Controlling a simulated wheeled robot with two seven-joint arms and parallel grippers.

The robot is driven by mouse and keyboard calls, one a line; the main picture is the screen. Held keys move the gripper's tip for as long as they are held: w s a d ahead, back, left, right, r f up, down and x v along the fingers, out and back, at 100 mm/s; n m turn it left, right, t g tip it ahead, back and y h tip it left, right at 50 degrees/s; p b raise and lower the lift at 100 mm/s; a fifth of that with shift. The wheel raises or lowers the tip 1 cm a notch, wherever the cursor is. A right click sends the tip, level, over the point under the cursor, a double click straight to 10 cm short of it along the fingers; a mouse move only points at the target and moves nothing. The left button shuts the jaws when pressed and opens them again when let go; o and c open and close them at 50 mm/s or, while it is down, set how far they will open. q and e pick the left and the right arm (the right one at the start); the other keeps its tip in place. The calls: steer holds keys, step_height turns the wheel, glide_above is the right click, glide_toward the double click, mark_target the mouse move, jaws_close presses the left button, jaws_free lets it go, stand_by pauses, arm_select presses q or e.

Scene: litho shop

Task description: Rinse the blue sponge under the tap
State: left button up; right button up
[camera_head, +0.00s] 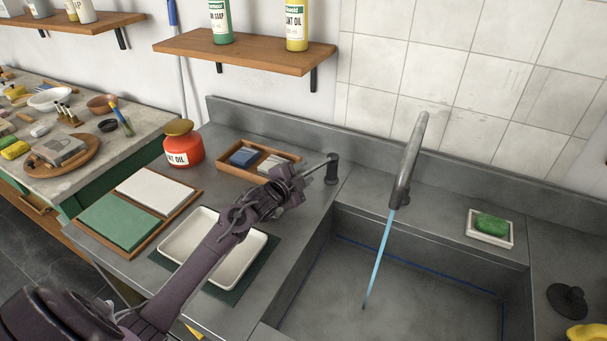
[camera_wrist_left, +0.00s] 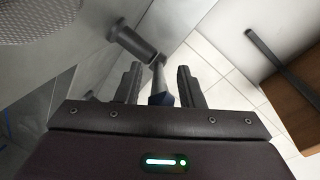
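The tap (camera_head: 407,165) stands behind the sink (camera_head: 340,285), and a thin blue stream of water (camera_head: 377,263) runs from its spout into the basin. A dark lever post (camera_head: 332,170) stands left of the sink; it also shows in the left wrist view (camera_wrist_left: 137,42). My left gripper (camera_head: 305,172) is at its thin lever. In the left wrist view its fingers (camera_wrist_left: 160,84) are apart, with the lever's dark blue end between them; contact is unclear. A small blue block (camera_head: 243,157), possibly the sponge, lies in a wooden tray. My right gripper is not in view.
A white tray (camera_head: 262,239) lies under my left arm, beside a board with green and white pads (camera_head: 121,222). A red oil jar (camera_head: 183,150) stands behind. A green block (camera_head: 491,224) sits in a dish right of the tap. A shelf (camera_head: 240,52) hangs above.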

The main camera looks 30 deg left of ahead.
arm_select(q)
steer(key=shift+s, duration=0.1)
steer(key=b+v, duration=0.1)
steer(key=v, duration=0.6)
steer(key=shift+s, duration=0.3)
steer(key=shift+r, duration=0.1)
